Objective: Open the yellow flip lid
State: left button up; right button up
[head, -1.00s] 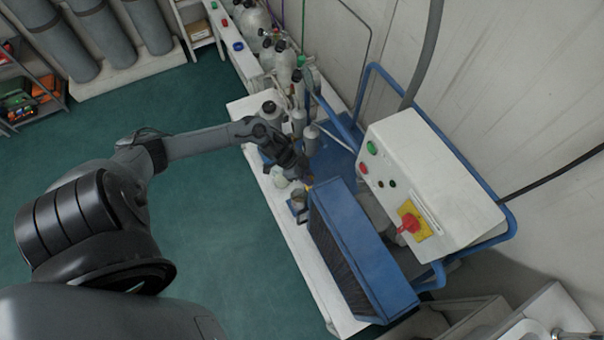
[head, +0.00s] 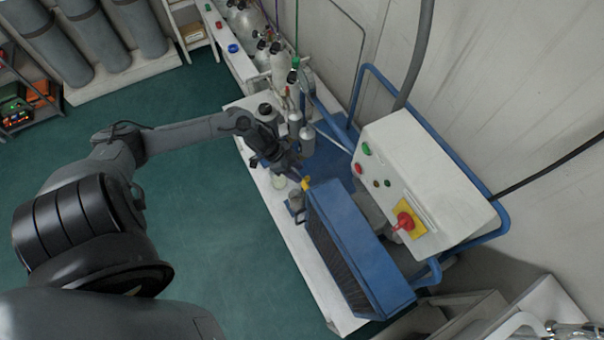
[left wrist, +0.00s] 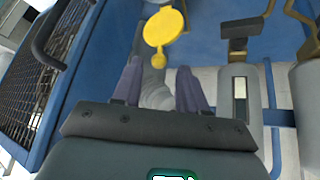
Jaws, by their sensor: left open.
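The yellow flip lid (left wrist: 162,27) is a round disc with a small ball-ended tab (left wrist: 158,60) pointing toward my gripper in the left wrist view. A pale cylinder shows below the tab. In the head view my left gripper (head: 297,176) is next to the lid. My right gripper is not in view.
The blue housing (head: 350,230) and white control box (head: 425,180) with a red switch stand right of the gripper. Grey cylinders (head: 307,138) stand behind it on the white bench (head: 290,255). In the wrist view, a grille (left wrist: 50,70) is close on the left.

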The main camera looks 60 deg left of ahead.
pick_arm(q)
jog(key=p+v, duration=0.1)
jog(key=v, duration=0.4)
jog(key=shift+s+a+r, duration=0.15)
jog(key=shift+r, duration=0.2)
jog(key=shift+a, duration=0.1)
